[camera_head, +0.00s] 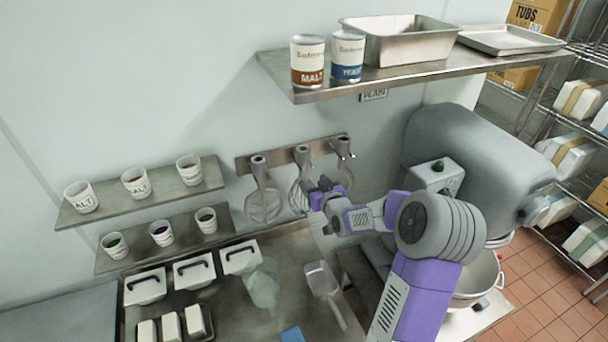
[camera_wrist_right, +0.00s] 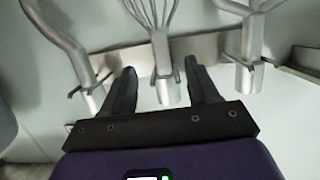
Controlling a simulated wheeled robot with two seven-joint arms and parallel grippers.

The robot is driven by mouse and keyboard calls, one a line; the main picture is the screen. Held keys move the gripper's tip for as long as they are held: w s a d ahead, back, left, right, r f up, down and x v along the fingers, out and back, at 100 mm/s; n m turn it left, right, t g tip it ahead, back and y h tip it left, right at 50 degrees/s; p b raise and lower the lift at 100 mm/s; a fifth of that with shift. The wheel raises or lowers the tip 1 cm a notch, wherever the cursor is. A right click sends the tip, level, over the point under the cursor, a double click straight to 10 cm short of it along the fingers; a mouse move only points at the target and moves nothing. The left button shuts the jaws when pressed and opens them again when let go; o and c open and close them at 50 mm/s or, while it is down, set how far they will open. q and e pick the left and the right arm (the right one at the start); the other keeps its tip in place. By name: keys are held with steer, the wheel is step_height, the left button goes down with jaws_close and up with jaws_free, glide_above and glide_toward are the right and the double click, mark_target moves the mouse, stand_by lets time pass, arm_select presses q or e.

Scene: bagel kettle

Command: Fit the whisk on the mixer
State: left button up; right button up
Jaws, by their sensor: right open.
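The wire whisk (camera_head: 298,196) hangs in the middle of a wall rack (camera_head: 247,163), partly behind my right gripper in the head view. My right gripper (camera_head: 319,190) is in front of the rack, open and empty. In the right wrist view, the whisk's shank (camera_wrist_right: 163,72) appears between the two open fingers (camera_wrist_right: 160,90); I cannot tell whether they touch it. The large grey mixer (camera_head: 470,150) stands to the right, with a steel bowl (camera_head: 478,290) under its head, partly hidden by my right arm. My left gripper is not in view.
A flat beater (camera_head: 264,203) hangs left of the whisk, and a hook (camera_head: 345,172) hangs right of it. A shelf (camera_head: 420,70) with cans and pans is above. Below are a counter, lidded containers (camera_head: 194,270) and a scoop (camera_head: 322,284). Small shelves with cups are at left.

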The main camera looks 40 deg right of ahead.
mark_target(304, 175)
steer(key=x, duration=0.4)
steer(key=shift+w+f, duration=0.1)
steer(key=shift+w, duration=0.15)
steer(key=b+x, duration=0.1)
steer(key=x, duration=0.1)
steer(key=shift+w+d+f+b, duration=0.1)
steer(key=shift+w+f+b, duration=0.05)
steer(key=shift+w+b, duration=0.2)
steer(key=shift+b+x, duration=0.35)
steer(key=shift+x, duration=0.55)
jaws_close()
steer(key=shift+r, duration=0.25)
stand_by(0.8)
steer(key=shift+r, duration=0.75)
